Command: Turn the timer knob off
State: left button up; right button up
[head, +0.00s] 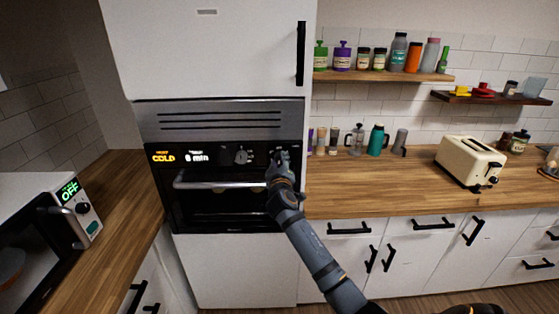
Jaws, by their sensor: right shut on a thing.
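The black oven (228,205) is built into the tall white cabinet, with a control panel (215,156) above its door. The panel display (178,158) shows "COLD" in orange and, in white, what looks like "8 min"; the digit is hard to read. One round knob (240,156) shows uncovered near the middle of the panel. My right gripper (281,160) is at the right part of the panel, shut on the timer knob, which its fingers hide. My left gripper is not in view.
The oven door handle (222,185) runs just left of my right gripper. A microwave (45,235) reading "OFF" stands on the left counter. A cream toaster (470,162) and several bottles are on the right counter, which has clear room in front.

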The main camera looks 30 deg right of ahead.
jog(key=n+p, duration=0.2)
jog(key=n, duration=0.3)
jog(key=shift+r+n, duration=0.15)
jog(key=shift+n, duration=0.15)
jog(key=n+p, duration=0.2)
jog(key=n, duration=0.2)
jog(key=shift+n+p, duration=0.3)
jog(key=shift+p, duration=0.05)
jog(key=n+p, duration=0.3)
jog(key=n, duration=0.2)
jog(key=n+p, duration=0.1)
jog(key=n, duration=0.1)
jog(key=n+p, duration=0.1)
jog(key=n, duration=0.1)
jog(key=n+p, duration=0.1)
jog(key=shift+f+n, duration=0.25)
jog(key=shift+n, duration=0.15)
jog(key=n, duration=0.2)
jog(key=shift+f+n+p, duration=0.1)
jog(key=shift+n+p, duration=0.2)
jog(key=shift+n, duration=0.1)
jog(key=n, duration=0.4)
jog(key=shift+d+f, duration=0.1)
jog(key=n, duration=0.5)
jog(key=shift+s+n, duration=0.1)
jog(key=shift+n, duration=0.3)
jog(key=n, duration=0.4)
jog(key=shift+n, duration=0.4)
